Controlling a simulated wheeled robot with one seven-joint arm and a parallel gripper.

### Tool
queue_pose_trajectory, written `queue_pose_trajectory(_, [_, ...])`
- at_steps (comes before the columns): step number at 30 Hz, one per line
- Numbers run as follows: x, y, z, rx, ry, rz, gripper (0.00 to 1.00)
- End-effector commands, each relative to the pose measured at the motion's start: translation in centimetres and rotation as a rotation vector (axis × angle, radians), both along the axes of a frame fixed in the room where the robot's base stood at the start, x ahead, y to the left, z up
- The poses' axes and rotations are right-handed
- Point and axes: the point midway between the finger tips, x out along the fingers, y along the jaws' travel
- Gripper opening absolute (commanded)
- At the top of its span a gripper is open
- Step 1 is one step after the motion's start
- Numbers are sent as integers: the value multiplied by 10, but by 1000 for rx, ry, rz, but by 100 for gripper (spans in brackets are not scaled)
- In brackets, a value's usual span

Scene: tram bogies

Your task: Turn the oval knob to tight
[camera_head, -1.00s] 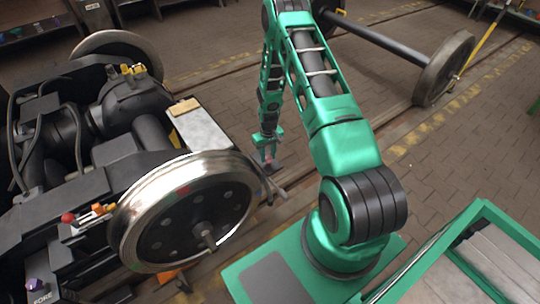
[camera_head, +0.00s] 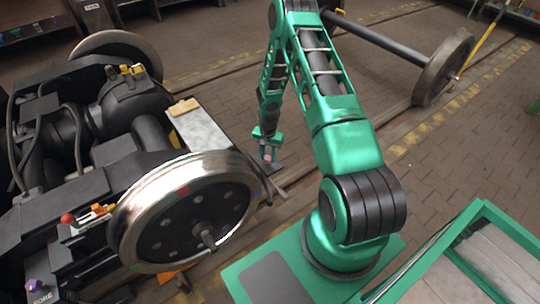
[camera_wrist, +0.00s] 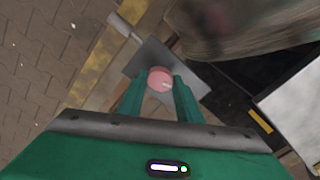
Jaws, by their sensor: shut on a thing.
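The knob (camera_wrist: 160,79) is a pink, rounded piece with a small pale mark on its face. It sits on a dark grey flat plate (camera_wrist: 193,80) and lies between my fingertips in the wrist view. My gripper (camera_wrist: 159,86) is shut on it, one green finger on each side. In the head view my gripper (camera_head: 267,151) points down beside the wheel, and the knob shows only as a small pink spot (camera_head: 268,158) above the plate (camera_head: 272,168). The fingers hide the knob's sides. I cannot read any tight marking.
A large steel wheel (camera_head: 160,235) of the bogie stands just left of my gripper. A pale box (camera_head: 203,130) on the bogie frame is close by. A loose wheelset (camera_head: 440,70) lies at the upper right. Brick floor with yellow-striped edging is open between them.

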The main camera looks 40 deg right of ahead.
Motion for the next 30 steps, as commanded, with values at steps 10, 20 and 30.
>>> queue_pose_trajectory(10, [6,4,1,6,-11,-102,9])
queue_pose_trajectory(20, [6,5,1,8,-12,-113,9])
queue_pose_trajectory(30, [4,3,1,6,-7,-114,50])
